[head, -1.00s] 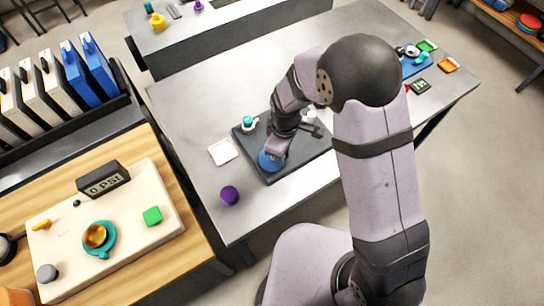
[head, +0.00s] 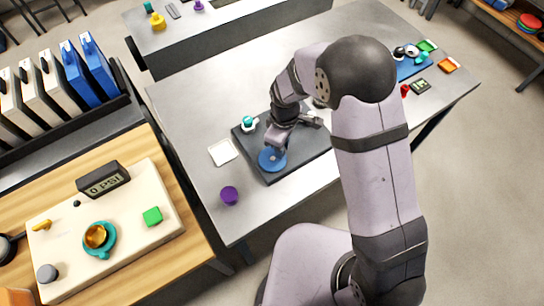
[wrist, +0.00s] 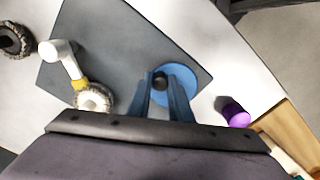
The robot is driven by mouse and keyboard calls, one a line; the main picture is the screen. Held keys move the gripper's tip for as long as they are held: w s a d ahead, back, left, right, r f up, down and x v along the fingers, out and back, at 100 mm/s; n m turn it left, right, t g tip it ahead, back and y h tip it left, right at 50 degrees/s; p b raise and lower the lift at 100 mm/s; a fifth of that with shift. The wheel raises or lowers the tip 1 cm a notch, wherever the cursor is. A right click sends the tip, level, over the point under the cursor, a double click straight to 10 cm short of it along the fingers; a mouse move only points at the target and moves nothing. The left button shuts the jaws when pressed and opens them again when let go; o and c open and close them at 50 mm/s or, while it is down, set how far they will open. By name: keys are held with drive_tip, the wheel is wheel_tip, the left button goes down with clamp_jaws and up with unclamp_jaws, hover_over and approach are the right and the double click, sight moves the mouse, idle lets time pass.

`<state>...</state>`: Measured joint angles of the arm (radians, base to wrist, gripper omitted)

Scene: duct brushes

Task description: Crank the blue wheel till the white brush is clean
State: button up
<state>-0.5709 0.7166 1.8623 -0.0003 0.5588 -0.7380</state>
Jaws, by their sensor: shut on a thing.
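The blue wheel (head: 272,160) lies flat on a dark board on the metal table. It also shows in the wrist view (wrist: 184,80). My gripper (wrist: 161,82) is shut on the wheel's small dark crank knob (wrist: 160,81), with a blue finger on either side. In the head view my gripper (head: 277,147) is over the wheel's upper edge. In the wrist view a white bent stem (wrist: 62,53) with a yellow collar ends in a round pale, greyish-bristled brush (wrist: 95,98), left of my gripper. My wrist housing covers the bottom of that view.
A dark bristled brush (wrist: 14,40) is at the wrist view's left edge. A purple cup (head: 229,196) stands near the board, and a white square (head: 223,152) lies left of it. A teal-topped item (head: 248,123) stands at the board's far corner.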

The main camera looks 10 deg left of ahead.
drive_tip(key=shift+a, duration=0.15)
drive_tip(key=shift+w+a, duration=0.35)
drive_tip(key=shift+a, duration=0.05)
idle(0.4)
drive_tip(key=shift+a, duration=0.5)
drive_tip(key=shift+f, duration=0.1)
drive_tip(key=shift+a, duration=0.1)
